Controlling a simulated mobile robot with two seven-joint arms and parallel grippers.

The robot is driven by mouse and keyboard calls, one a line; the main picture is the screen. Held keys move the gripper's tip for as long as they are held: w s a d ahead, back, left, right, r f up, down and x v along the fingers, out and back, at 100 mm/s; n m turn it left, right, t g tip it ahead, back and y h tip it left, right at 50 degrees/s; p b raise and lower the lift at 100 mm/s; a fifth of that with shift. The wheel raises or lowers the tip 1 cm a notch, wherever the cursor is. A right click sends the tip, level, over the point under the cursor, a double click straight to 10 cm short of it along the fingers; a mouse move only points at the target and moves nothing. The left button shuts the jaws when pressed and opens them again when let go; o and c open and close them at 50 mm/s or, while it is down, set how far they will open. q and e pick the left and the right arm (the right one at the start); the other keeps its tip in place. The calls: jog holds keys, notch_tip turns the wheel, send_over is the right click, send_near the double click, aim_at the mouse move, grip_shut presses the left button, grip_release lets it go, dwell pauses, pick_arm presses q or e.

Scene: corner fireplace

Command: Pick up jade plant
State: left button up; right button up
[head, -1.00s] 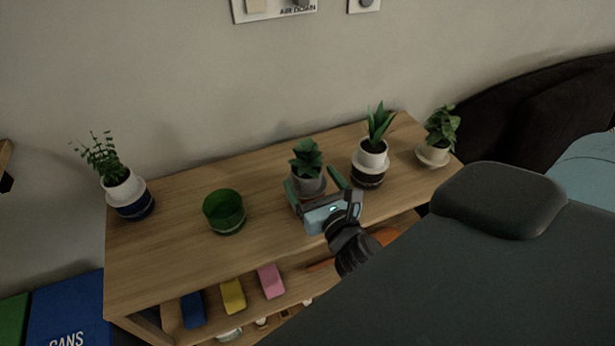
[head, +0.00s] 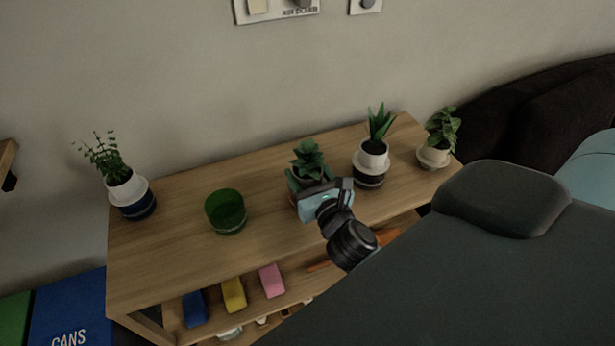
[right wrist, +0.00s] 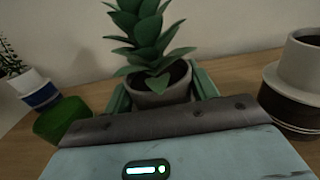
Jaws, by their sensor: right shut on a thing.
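The jade plant (head: 308,157), a succulent with thick green leaves in a grey pot, stands at the middle of the wooden shelf top. My right gripper (head: 309,183) is shut on its pot, with the gripper body in front of the pot's lower part. In the right wrist view the jade plant (right wrist: 145,38) rises upright between the two green fingers, one on each side of the grey pot (right wrist: 160,97). The pot's base is hidden behind the gripper body. My left gripper is not in view.
On the wooden shelf (head: 180,250), a green glass cup (head: 225,213) stands left of the jade plant. A spiky plant (head: 371,160) stands close on the right, a leafy plant (head: 437,142) farther right, and another potted plant (head: 128,190) at the left end. The wall is behind.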

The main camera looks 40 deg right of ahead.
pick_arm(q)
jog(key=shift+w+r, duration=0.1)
pick_arm(e)
jog(key=shift+r, duration=0.2)
jog(key=shift+r, duration=0.3)
notch_tip(320, 180, up, 4)
jog(key=shift+f+p, duration=0.25)
jog(key=shift+p, duration=0.45)
jog(key=v, duration=0.2)
jog(key=d+v, duration=0.1)
jog(key=v, duration=0.1)
jog(key=b+v, duration=0.1)
jog(key=v, duration=0.2)
jog(key=shift+s+d+f, duration=0.25)
send_near(318, 165)
jog(key=s+d, duration=0.1)
jog(key=s, duration=0.2)
pick_arm(q)
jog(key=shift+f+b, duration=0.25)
jog(key=shift+b, duration=0.15)
pick_arm(e)
jog(key=shift+s+d+r, duration=0.15)
jog(key=shift+s+r, duration=0.1)
jog(key=shift+r, duration=0.05)
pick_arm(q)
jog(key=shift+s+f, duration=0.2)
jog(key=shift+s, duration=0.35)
